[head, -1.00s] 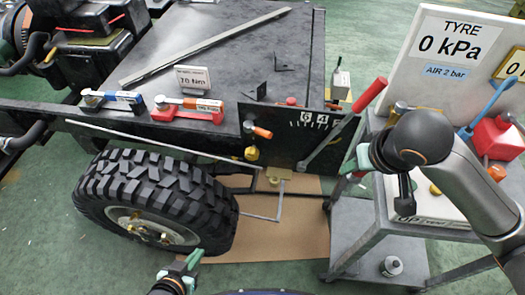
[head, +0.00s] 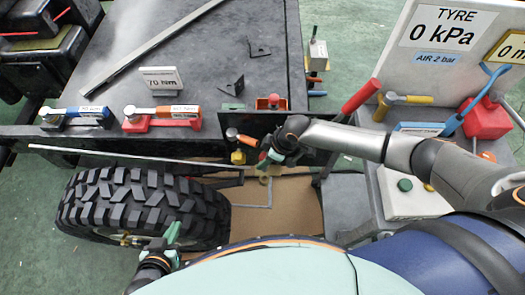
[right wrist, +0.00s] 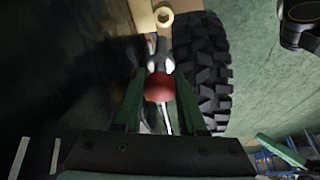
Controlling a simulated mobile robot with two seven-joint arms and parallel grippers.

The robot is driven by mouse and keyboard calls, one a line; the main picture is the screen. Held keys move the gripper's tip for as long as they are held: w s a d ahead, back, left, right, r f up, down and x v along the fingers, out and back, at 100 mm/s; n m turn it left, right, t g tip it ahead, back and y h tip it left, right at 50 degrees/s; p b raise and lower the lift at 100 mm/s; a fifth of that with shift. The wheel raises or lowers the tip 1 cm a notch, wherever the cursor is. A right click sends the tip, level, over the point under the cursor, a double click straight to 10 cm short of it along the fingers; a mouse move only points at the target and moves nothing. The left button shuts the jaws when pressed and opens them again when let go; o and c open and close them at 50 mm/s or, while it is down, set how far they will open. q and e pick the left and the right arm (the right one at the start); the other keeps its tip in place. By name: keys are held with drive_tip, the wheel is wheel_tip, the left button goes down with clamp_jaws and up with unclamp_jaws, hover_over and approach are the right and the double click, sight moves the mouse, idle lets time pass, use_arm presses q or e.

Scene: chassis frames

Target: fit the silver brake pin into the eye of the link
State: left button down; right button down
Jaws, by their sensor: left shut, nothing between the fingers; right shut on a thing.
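My right gripper (head: 270,156) is in front of the dark panel at the chassis side, above the tyre's right end. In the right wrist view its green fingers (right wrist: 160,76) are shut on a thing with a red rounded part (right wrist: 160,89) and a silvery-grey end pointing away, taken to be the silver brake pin. A beige ring (right wrist: 164,17), seemingly the link's eye, lies beyond that end, with a visible gap. In the head view the ring (head: 265,180) sits below the right gripper. My left gripper (head: 172,233) is shut and empty, low beside the tyre.
A trolley (head: 360,200) with a red-handled tool (head: 362,97) and a red block (head: 487,118) stands at right. Torque tools (head: 162,118) lie on the chassis top (head: 215,70).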

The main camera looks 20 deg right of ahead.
drive_tip(key=shift+f, duration=0.1)
idle(0.3)
drive_tip(key=shift+f+b, duration=0.25)
drive_tip(key=shift+b, duration=0.1)
drive_tip(key=b, duration=0.4)
hover_over(264, 174)
drive_tip(key=s, duration=0.2)
drive_tip(key=shift+w+a+f, duration=0.1)
drive_tip(key=shift+f, duration=1.2)
drive_tip(key=shift+w+a+f, duration=0.1)
drive_tip(key=shift+f, duration=1.15)
drive_tip(key=shift+p, duration=0.3)
drive_tip(key=shift+f+b, duration=2.6)
drive_tip(key=shift+f, duration=0.45)
drive_tip(key=shift+c, duration=1.9)
unclamp_jaws()
drive_tip(key=shift+r, duration=0.15)
